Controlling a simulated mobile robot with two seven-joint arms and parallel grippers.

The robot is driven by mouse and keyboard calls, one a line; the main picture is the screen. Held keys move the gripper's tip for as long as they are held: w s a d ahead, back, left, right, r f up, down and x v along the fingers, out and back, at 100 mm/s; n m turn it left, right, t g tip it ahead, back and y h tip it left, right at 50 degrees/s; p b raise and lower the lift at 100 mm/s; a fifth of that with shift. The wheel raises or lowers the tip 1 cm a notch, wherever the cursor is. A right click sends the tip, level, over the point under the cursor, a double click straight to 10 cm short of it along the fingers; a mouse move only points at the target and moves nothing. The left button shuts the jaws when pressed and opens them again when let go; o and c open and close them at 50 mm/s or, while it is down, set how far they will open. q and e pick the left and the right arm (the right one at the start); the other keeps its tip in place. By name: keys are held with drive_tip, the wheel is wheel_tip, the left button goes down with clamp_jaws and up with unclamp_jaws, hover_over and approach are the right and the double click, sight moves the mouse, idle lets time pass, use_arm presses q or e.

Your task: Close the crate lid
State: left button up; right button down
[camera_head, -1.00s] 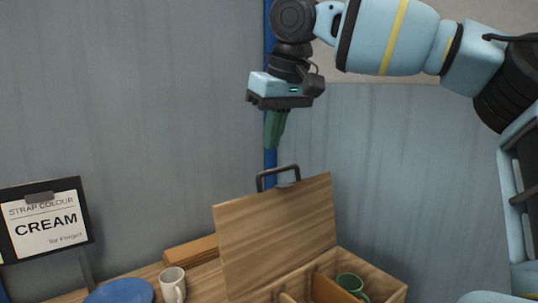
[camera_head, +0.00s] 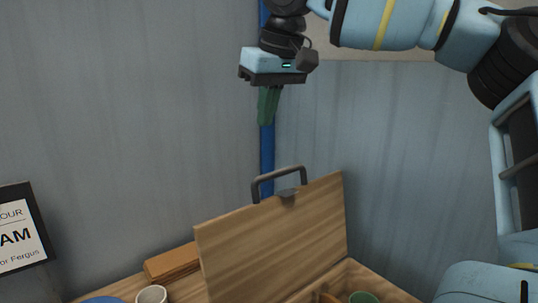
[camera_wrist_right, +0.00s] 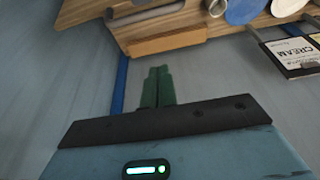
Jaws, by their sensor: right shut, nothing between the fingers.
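The crate's wooden lid (camera_head: 275,238) stands open and steeply raised above the crate (camera_head: 352,275) in the head view. A dark handle (camera_head: 278,180) is fixed on the lid's top edge. My right gripper (camera_head: 268,122) hangs above and slightly left of the handle in the picture, green fingers pointing down. Its fingers are shut and empty, apart from the lid and handle. In the right wrist view the shut fingers (camera_wrist_right: 158,70) show, with the handle (camera_wrist_right: 143,12) beyond them near the top edge. The crate's lower part is cut off by the picture edge. My left gripper is not in view.
A green mug (camera_head: 363,298) is in the crate. A wooden block (camera_head: 172,262), a pale mug (camera_head: 151,294) and a blue plate (camera_head: 103,300) are left of it. A sign (camera_head: 18,235) stands at far left. A blue post (camera_head: 267,160) runs behind the gripper.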

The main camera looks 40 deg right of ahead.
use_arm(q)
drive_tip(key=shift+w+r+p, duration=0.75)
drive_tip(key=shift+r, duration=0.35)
use_arm(e)
wheel_tip(320, 180, down, 10)
drive_tip(key=shift+s+r, duration=0.25)
drive_tip(key=shift+s, duration=0.2)
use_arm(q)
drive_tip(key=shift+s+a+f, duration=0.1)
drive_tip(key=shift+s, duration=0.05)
